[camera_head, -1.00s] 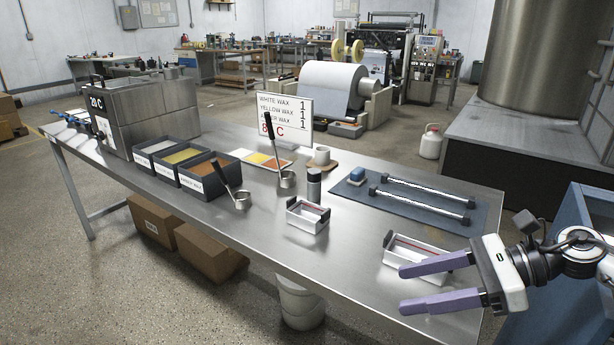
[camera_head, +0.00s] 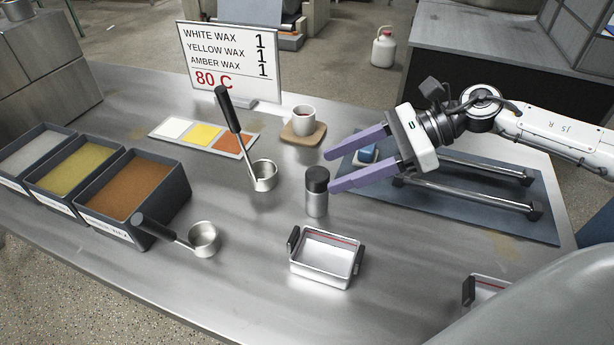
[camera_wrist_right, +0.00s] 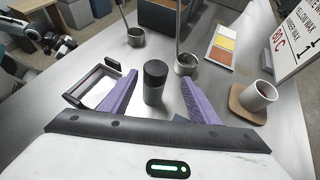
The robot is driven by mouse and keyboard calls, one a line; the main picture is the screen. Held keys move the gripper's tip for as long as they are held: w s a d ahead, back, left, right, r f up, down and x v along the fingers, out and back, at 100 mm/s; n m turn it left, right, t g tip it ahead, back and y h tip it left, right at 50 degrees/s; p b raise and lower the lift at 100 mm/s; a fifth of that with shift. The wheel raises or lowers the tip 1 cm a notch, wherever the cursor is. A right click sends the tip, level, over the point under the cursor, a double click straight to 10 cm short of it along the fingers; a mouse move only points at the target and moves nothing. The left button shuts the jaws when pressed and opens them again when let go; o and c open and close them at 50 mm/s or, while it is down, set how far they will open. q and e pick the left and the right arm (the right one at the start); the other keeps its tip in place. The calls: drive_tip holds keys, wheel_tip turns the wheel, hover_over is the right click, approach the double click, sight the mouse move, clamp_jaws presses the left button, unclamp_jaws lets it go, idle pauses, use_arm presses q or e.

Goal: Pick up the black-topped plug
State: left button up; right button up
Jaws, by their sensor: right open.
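The black-topped plug (camera_head: 317,197) is a small metallic cylinder with a black cap, standing upright on the steel table. In the right wrist view the plug (camera_wrist_right: 154,84) stands between the two purple fingers. My right gripper (camera_head: 327,170) is open and empty, its fingers pointing left at about the height of the cap. In the head view the nearer fingertip is close beside the cap; I cannot tell whether it touches. The right gripper's fingers (camera_wrist_right: 152,88) are spread to either side of the plug in the wrist view.
A metal tray with black handles (camera_head: 327,257) stands in front of the plug. Two ladles (camera_head: 264,176) (camera_head: 203,239) are to the left. A cup (camera_head: 303,120) on a wooden coaster is behind. Wax bins (camera_head: 165,205) stand left; a blue mat (camera_head: 480,215) with rods lies right.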

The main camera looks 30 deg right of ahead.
sight(326, 171)
drive_tip(key=shift+a, duration=0.55)
drive_tip(key=shift+p+x, duration=0.3)
drive_tip(key=shift+x, duration=0.75)
drive_tip(key=shift+w+a+f, duration=0.1)
drive_tip(key=shift+w+f, duration=0.05)
drive_tip(key=shift+f, duration=0.05)
drive_tip(key=p+x, duration=0.1)
drive_tip(key=x, duration=0.1)
drive_tip(key=p+x, duration=0.1)
drive_tip(key=x, duration=0.2)
drive_tip(key=shift+s+a+r, duration=0.15)
drive_tip(key=shift+s+a, duration=0.05)
drive_tip(key=shift+w+a+f, duration=0.1)
drive_tip(key=shift+a+f, duration=0.05)
drive_tip(key=shift+f, duration=0.1)
use_arm(q)
drive_tip(key=r, duration=0.2)
drive_tip(key=shift+s+r, duration=0.2)
drive_tip(key=shift+r, duration=0.1)
use_arm(e)
drive_tip(key=c, duration=1.2)
